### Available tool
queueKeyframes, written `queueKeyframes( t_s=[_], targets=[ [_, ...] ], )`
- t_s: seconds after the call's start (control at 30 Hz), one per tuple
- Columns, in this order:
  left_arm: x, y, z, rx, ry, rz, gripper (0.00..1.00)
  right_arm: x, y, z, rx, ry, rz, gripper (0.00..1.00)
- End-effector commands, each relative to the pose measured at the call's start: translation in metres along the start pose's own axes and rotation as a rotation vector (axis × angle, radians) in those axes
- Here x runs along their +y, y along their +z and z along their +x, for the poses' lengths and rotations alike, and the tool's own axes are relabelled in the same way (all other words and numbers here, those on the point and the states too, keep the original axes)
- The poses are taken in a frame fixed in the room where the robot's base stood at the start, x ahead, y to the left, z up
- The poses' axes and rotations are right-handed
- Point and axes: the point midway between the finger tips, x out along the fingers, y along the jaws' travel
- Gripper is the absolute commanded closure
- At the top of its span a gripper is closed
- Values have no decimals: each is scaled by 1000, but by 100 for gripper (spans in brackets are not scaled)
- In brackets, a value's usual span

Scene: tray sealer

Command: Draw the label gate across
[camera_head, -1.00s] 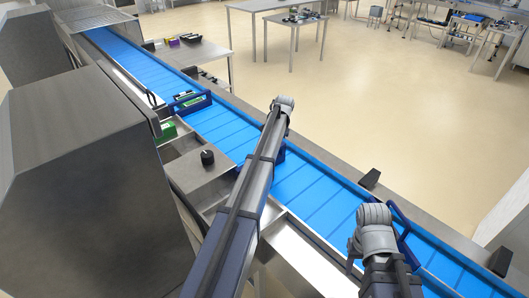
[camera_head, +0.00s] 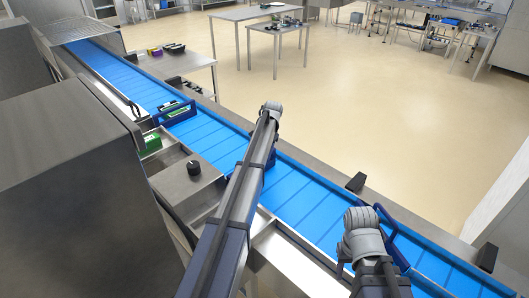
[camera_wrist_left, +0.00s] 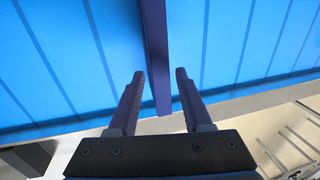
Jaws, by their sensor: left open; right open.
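A dark blue gate bar (camera_wrist_left: 155,50) shows in the left wrist view, standing over the blue belt. Its near end lies between the two fingers of my left gripper (camera_wrist_left: 160,85), which are open with a gap on both sides. In the head view my left arm covers most of a dark blue frame (camera_head: 269,166) on the belt, and the left fingers are hidden there. My right gripper (camera_head: 342,267) is low at the right, mostly hidden by its wrist. Another blue frame (camera_head: 392,232) stands just beyond it. I cannot tell from the head view which frame is the label gate.
The blue conveyor belt (camera_head: 110,75) runs diagonally between metal rails. A third blue frame (camera_head: 172,113) holds a pack farther up. The floor beyond is open.

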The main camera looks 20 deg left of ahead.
Motion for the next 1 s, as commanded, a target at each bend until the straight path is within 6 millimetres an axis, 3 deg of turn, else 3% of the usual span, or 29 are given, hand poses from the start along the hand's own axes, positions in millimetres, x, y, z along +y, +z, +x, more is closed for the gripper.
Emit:
queueKeyframes(
  t_s=[0.37, 0.8, 1.0],
  targets=[
    [0, 0, -10, -1, 0, 0, 51, 1, 1, -10, 0, 0, 2, 50],
    [-1, 0, -65, -1, 0, 0, 51, 6, 4, -64, 0, -2, 12, 50],
    [0, 0, -79, 0, 0, 0, 51, 7, 5, -77, -1, -3, 13, 50]
  ],
)
